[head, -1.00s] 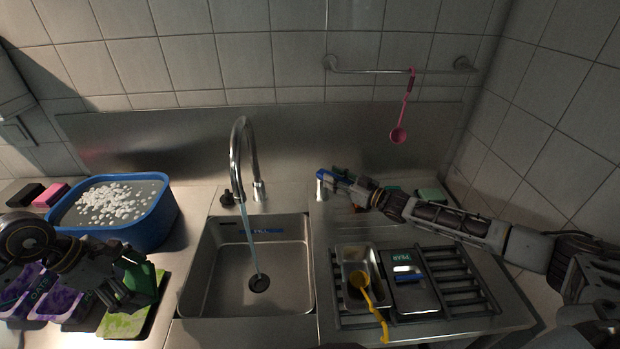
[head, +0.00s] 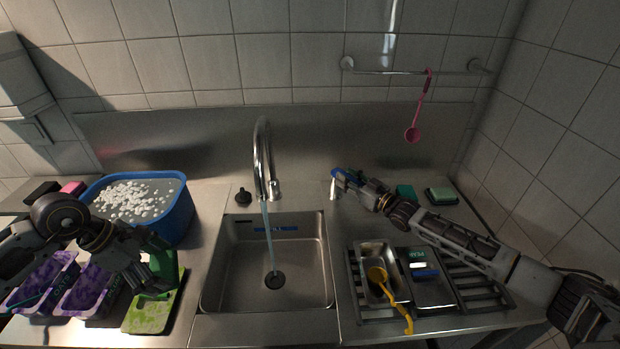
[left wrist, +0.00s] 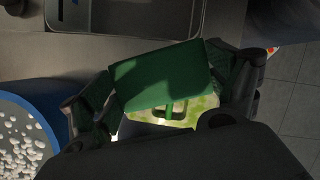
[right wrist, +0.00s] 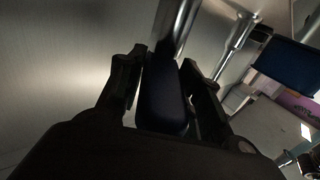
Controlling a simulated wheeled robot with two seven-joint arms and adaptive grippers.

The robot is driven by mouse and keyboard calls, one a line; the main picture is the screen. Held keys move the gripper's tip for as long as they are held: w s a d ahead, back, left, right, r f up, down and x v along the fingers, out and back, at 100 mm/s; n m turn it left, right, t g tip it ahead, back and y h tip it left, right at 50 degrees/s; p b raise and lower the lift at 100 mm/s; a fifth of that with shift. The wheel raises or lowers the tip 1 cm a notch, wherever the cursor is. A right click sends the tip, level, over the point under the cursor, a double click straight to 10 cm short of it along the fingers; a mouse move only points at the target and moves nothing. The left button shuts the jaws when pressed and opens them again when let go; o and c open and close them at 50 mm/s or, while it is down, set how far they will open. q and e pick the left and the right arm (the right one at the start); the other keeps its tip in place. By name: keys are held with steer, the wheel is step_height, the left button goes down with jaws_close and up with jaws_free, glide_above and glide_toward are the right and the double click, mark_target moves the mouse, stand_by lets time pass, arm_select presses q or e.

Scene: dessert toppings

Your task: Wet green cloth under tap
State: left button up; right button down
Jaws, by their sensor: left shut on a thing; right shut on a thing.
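The green cloth (head: 162,269) is in my left gripper (head: 147,272), above the lime-green patterned board left of the sink. The left wrist view shows the cloth (left wrist: 165,75) as a flat dark green sheet between the fingers. The curved chrome tap (head: 262,150) stands behind the sink (head: 235,275), and a stream of water falls from it to the drain. My right gripper (head: 348,180) is shut on a blue handle (right wrist: 162,100) with a metal cylinder at its end, right of the tap. The cloth is apart from the water.
A blue tub (head: 178,216) with white pieces stands left of the sink. Purple containers (head: 85,290) are at the front left. A rack (head: 475,285) right of the sink holds a metal tray (head: 375,255) with a yellow ladle (head: 405,315). A pink spoon (head: 413,135) hangs from the rail.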

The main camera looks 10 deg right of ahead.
steer(key=shift+a+r, duration=0.1)
steer(key=shift+a, duration=0.1)
steer(key=shift+d, duration=0.15)
steer(key=c, duration=1)
jaws_free()
steer(key=shift+o, duration=0.2)
steer(key=shift+s+d, duration=0.1)
steer(key=shift+s, duration=0.05)
steer(key=shift+s+d, duration=0.2)
steer(key=shift+s, duration=0.15)
steer(key=v, duration=1)
steer(key=shift+s, duration=0.35)
steer(key=shift+d, duration=0.1)
steer(key=shift+c, duration=0.4)
